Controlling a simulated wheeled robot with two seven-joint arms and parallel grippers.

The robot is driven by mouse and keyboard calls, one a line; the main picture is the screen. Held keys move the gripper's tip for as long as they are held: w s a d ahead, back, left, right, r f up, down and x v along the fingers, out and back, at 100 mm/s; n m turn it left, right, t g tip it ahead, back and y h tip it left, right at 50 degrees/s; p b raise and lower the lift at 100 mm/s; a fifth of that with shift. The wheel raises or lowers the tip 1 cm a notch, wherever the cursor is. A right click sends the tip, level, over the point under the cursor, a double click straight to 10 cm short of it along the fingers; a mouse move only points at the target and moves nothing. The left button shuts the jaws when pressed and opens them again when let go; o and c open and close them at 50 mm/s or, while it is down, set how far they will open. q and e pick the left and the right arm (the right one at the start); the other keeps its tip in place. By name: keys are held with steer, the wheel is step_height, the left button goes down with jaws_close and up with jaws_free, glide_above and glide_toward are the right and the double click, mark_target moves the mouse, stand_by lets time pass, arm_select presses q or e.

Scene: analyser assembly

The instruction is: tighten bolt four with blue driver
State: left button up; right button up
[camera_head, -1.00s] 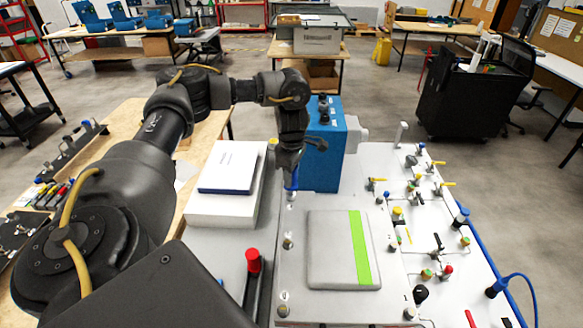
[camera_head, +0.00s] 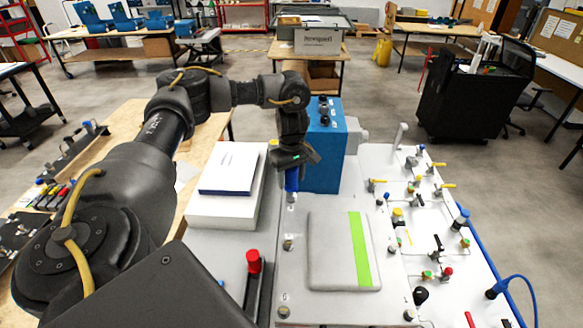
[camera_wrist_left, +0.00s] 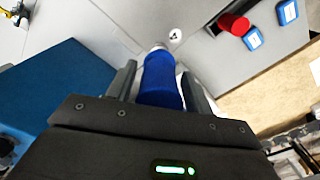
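The blue driver (camera_head: 291,180) stands upright at the back-left corner of the grey plate (camera_head: 300,255), its lower end at the bolt there (camera_head: 291,198). In the left wrist view its blue handle (camera_wrist_left: 162,82) points away from my gripper. My left gripper (camera_head: 291,172) is above and around the handle. In the left wrist view its two fingers (camera_wrist_left: 159,68) stand on either side of the handle, with narrow gaps, so it looks open. The driver's tip contact is too small to tell. Another bolt (camera_head: 288,243) shows on the plate's left edge. My right gripper is not in view.
A blue box (camera_head: 325,150) stands close behind the driver. A white box with a book (camera_head: 229,168) lies to the left. A red-capped part (camera_head: 253,262) stands front left. A panel with valves and tubing (camera_head: 440,230) is to the right.

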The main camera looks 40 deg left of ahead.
arm_select(q)
steer(key=shift+r+n+p, duration=0.1)
steer(key=shift+n+p, duration=0.2)
steer(key=shift+n, duration=0.1)
steer(key=n, duration=0.4)
steer(key=shift+n, duration=0.4)
steer(key=n, duration=0.7)
steer(key=shift+w, duration=0.1)
steer(key=n, duration=1.1)
